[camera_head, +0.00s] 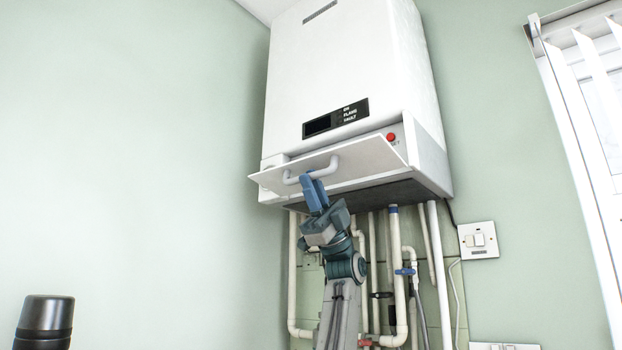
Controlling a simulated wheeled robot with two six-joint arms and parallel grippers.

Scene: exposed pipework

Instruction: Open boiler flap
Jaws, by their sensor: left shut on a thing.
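The white boiler (352,72) hangs on the green wall, right of the middle. Its flap (362,158) along the lower front is tilted outward, with its free edge out from the body and a gap showing behind its upper right side. A white bar handle (325,167) sits on the flap. My left gripper (313,184), with blue fingers, reaches up from below and is shut on the handle. A red button (391,137) shows behind the flap at the right. My right gripper is out of view.
White pipes (398,290) with blue valves run down below the boiler, close around my left arm. A wall switch (478,240) and window blinds (585,130) are at the right. A black cylinder (46,318) stands at the lower left. The space left of the boiler is clear.

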